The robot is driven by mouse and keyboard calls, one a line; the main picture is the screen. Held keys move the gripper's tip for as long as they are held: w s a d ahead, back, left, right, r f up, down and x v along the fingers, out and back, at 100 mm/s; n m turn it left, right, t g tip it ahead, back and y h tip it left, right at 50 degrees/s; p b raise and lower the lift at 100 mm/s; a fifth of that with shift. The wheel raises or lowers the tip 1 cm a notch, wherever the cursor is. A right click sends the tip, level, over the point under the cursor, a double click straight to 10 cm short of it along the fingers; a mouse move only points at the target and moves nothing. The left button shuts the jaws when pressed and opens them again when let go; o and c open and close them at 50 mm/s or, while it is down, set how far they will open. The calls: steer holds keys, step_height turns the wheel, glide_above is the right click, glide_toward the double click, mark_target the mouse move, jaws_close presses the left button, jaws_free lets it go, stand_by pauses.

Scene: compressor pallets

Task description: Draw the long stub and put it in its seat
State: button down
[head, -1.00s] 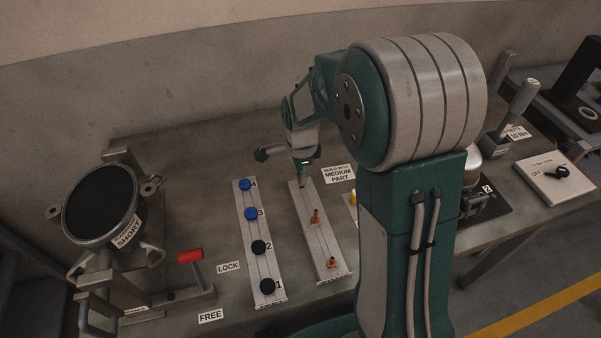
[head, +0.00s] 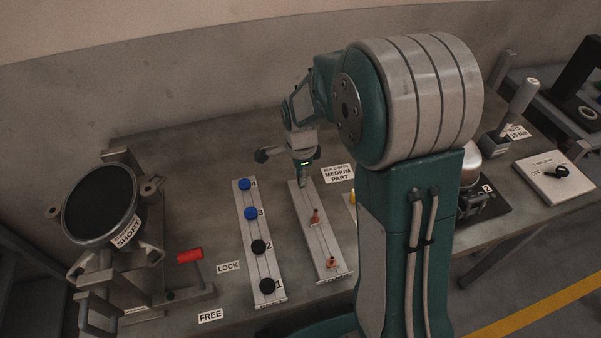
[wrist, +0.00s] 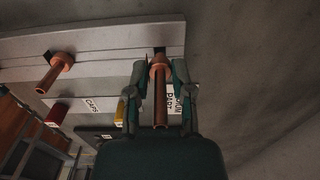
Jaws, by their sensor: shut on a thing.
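My gripper (wrist: 161,72) is shut on a copper stub (wrist: 160,105) with a wider collar, at the far end of the pale stub rack (head: 307,214). In the wrist view the fingers lie on both sides of this stub. Whether its base is still in the rack I cannot tell. A second copper stub (wrist: 50,77) stands to the left in the wrist view and looks shorter. In the head view my gripper (head: 303,182) hides the held stub, and two copper stubs, a middle one (head: 315,216) and a near one (head: 331,260), stand nearer on the rack. I cannot pick out the seat.
A rack with blue and black knobs (head: 250,228) lies left of the stub rack. A red-handled lever (head: 190,257) and a round dark-faced fixture (head: 100,204) stand further left. My arm hides part of the table.

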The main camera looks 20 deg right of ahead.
steer(key=shift+f, duration=0.95)
steer(key=shift+c, duration=2.2)
jaws_free()
step_height(320, 180, up, 12)
steer(key=shift+f, duration=0.1)
steer(key=s+r+n+t, duration=0.2)
steer(key=s+r+n, duration=0.2)
steer(key=s+n, duration=0.5)
steer(key=s+r+n+t, duration=0.3)
steer(key=s+r+n, duration=0.2)
steer(key=s+n, duration=0.4)
steer(key=s, duration=0.2)
steer(key=shift+s+t, duration=0.3)
steer(key=shift+s, duration=0.1)
